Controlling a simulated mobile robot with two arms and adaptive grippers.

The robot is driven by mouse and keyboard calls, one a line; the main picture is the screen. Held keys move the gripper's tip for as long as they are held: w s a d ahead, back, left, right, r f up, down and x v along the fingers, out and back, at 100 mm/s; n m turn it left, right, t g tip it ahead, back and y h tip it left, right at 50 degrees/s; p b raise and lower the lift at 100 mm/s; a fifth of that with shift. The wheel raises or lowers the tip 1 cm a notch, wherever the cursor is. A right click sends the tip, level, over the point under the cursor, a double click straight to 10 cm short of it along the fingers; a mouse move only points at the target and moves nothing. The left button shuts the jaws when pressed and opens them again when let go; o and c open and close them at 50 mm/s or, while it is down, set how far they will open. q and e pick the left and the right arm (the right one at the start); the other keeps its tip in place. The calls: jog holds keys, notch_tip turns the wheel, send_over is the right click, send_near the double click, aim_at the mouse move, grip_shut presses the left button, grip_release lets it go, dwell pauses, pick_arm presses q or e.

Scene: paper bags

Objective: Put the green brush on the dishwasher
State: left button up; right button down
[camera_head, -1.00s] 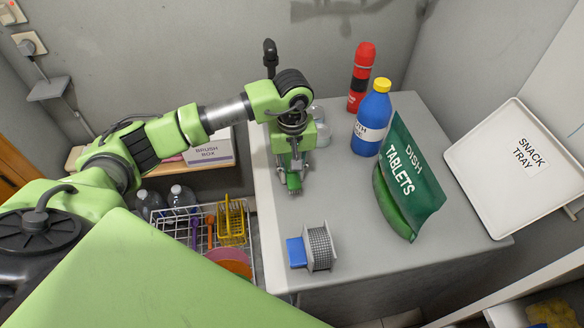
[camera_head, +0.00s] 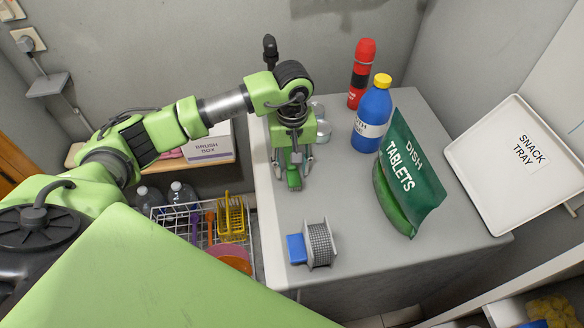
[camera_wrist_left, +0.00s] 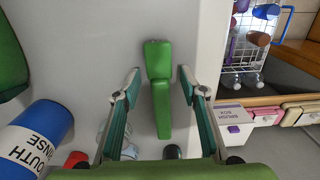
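The green brush (camera_head: 294,180) lies on the grey top (camera_head: 345,215) of the box-shaped unit, which I take for the dishwasher, near its left edge. In the left wrist view the brush (camera_wrist_left: 158,85) is between the two fingers, with a visible gap on both sides. My left gripper (camera_head: 292,168) points down over the brush; it is open and not holding it. Part of the brush is hidden under the gripper in the head view. My right gripper is not in view.
On the same top stand a blue bottle (camera_head: 372,115), a red bottle (camera_head: 361,75), a green dish tablets bag (camera_head: 415,170) and a blue and grey roll-like item (camera_head: 318,245). A snack tray (camera_head: 515,165) is at right. A wire rack (camera_head: 180,228) and brush box (camera_head: 208,148) are at left.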

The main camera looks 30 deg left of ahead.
pick_arm(q)
notch_tip(320, 180, up, 11)
jog(key=b, duration=0.2)
dwell(0.6)
